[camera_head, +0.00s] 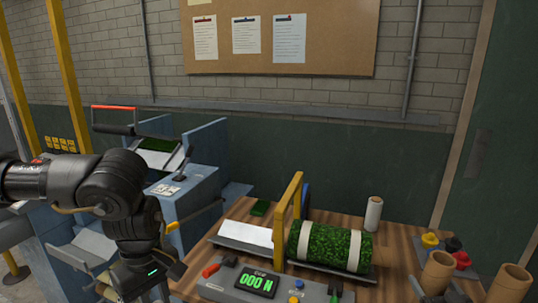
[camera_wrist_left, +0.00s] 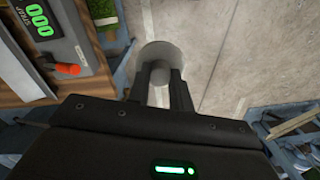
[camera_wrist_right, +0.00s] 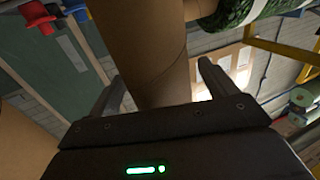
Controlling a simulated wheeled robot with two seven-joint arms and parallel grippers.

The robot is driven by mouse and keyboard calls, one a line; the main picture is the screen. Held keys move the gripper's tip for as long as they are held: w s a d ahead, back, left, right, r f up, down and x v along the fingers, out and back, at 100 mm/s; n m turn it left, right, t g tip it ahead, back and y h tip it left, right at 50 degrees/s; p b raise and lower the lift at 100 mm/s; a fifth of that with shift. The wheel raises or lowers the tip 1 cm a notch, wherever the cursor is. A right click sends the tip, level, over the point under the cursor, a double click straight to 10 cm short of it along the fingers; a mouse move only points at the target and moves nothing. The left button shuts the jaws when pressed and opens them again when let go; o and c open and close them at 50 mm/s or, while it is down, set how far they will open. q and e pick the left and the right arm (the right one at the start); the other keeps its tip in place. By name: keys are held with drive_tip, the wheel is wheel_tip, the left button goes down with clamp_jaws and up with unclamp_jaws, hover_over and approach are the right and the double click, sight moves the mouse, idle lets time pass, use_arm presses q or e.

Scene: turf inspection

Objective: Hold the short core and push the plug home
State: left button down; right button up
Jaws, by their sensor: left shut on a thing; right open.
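My left gripper (camera_wrist_left: 160,74) is shut on a grey round piece (camera_wrist_left: 153,52), which looks like the plug, with a wide disc and a narrower stub. In the head view the left arm hangs at the left and its fingertips are hidden. Two brown cardboard cores stand at the right of the bench, one (camera_head: 437,272) left of the other (camera_head: 511,284); I cannot tell which is the short one. My right gripper (camera_wrist_right: 160,76) is open, its fingers apart on either side of a brown core (camera_wrist_right: 145,35). I cannot tell whether they touch it.
A strapped green turf roll (camera_head: 328,247) lies mid-bench behind a console (camera_head: 225,281) with a green readout. A yellow upright frame (camera_head: 287,220) stands beside it. A white roll (camera_head: 373,214) and coloured knobs (camera_head: 430,240) are near the right cores. A blue machine (camera_head: 200,165) is at left.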

drive_tip(key=s, duration=1)
drive_tip(key=shift+s+a, duration=0.15)
